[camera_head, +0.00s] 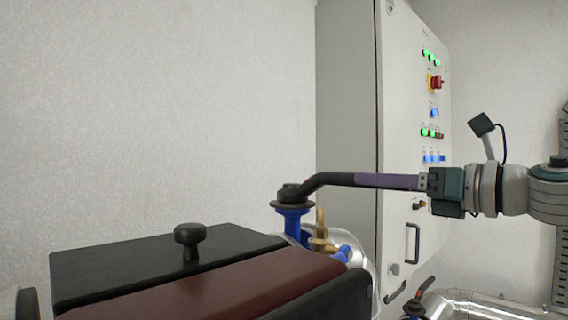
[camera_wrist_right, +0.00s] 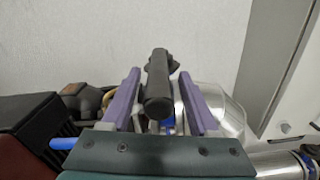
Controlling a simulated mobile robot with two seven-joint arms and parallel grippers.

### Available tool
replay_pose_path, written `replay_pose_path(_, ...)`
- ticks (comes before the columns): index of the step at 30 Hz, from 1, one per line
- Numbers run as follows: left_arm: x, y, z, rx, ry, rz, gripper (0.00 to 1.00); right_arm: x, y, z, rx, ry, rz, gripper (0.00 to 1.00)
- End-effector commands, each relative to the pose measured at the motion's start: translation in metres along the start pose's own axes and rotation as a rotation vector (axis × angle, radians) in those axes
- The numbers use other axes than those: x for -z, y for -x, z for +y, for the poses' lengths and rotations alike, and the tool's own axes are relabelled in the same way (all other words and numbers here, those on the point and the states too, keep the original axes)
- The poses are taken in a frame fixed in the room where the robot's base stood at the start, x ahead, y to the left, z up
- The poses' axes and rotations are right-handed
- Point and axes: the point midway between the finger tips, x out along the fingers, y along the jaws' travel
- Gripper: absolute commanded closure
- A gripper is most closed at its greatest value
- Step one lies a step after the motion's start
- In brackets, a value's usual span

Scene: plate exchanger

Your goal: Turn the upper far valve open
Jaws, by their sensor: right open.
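The upper far valve has a long black lever handle (camera_head: 325,180) on a blue body (camera_head: 291,222). The lever points right, toward my right arm, in the head view. My right gripper (camera_head: 358,181) reaches in from the right with its purple fingers level with the lever's end. In the right wrist view the lever (camera_wrist_right: 158,92) lies between the two open purple fingers (camera_wrist_right: 159,76), with a gap visible on each side. The left gripper is not in view.
A grey control cabinet (camera_head: 347,130) with lit buttons stands behind my right gripper. A dark red and black unit (camera_head: 200,290) with a black knob (camera_head: 187,238) fills the lower left. Another black-handled valve (camera_head: 416,303) and silver pipes (camera_head: 490,306) are at lower right.

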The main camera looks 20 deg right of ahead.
Motion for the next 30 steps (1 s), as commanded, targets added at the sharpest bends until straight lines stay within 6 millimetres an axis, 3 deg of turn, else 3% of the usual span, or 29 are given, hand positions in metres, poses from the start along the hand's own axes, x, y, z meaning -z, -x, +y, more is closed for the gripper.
replay_pose_path(4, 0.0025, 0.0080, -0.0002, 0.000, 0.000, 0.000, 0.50, -0.0016, -0.0097, 0.0017, -0.003, 0.000, 0.000, 0.39)
replay_pose_path(13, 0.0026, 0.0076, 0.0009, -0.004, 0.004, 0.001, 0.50, 0.0012, -0.0116, 0.0014, -0.003, 0.001, 0.003, 0.39)
replay_pose_path(30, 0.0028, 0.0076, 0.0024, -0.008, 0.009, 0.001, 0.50, 0.0008, -0.0113, 0.0012, -0.003, 0.001, 0.002, 1.00)
